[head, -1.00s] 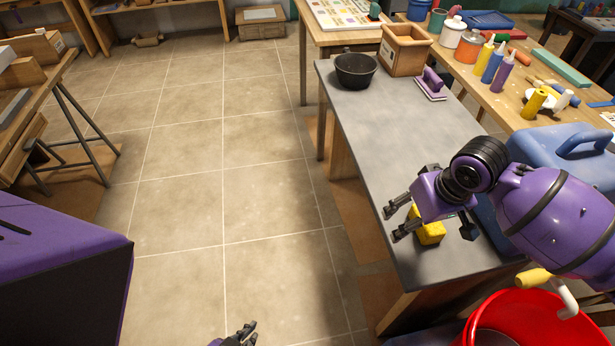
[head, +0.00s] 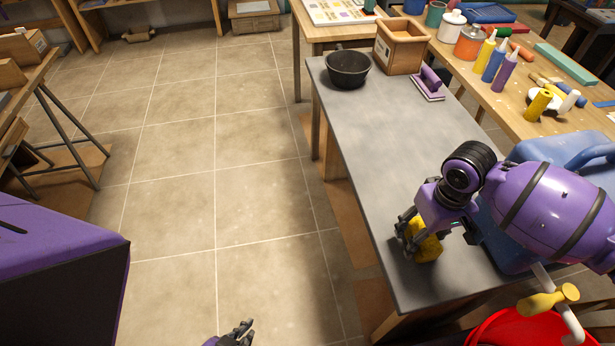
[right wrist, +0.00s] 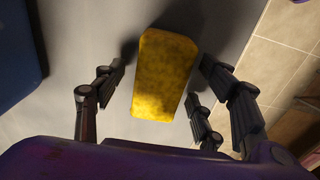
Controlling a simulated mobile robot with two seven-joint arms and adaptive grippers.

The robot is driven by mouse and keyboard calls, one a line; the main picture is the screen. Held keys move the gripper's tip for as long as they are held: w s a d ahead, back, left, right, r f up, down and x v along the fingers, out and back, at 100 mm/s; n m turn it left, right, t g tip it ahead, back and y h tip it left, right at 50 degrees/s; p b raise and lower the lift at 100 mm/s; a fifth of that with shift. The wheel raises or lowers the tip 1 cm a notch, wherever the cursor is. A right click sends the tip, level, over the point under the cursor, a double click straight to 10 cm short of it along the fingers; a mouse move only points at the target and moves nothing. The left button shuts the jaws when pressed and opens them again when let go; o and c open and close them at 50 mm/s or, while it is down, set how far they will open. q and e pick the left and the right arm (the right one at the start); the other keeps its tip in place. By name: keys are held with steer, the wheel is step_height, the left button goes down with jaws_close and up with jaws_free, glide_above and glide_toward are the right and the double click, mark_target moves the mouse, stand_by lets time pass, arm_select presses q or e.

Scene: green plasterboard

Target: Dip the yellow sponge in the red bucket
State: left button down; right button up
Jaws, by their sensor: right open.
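The yellow sponge (head: 428,248) is on the near part of the grey tabletop. It also shows in the right wrist view (right wrist: 164,75), lying between the fingers with a gap on each side. My right gripper (head: 418,232) is open around the sponge, not closed on it; its fingers show in the right wrist view (right wrist: 162,110). The red bucket (head: 490,332) is at the bottom right, below the table's near end, and the frame cuts it off. My left gripper (head: 240,333) is at the bottom edge over the floor, partly cut off, with its opening unclear.
A yellow-handled tap or crank (head: 548,299) stands over the bucket. A blue container (head: 540,165) is right of the sponge, behind my right arm. A black bowl (head: 347,70), a wooden box (head: 400,52) and a purple float (head: 429,84) stand at the table's far end. The middle is clear.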

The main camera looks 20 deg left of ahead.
arm_select(q)
steer(key=shift+w, duration=0.2)
arm_select(e)
steer(key=c, duration=1.2)
steer(key=shift+r, duration=0.1)
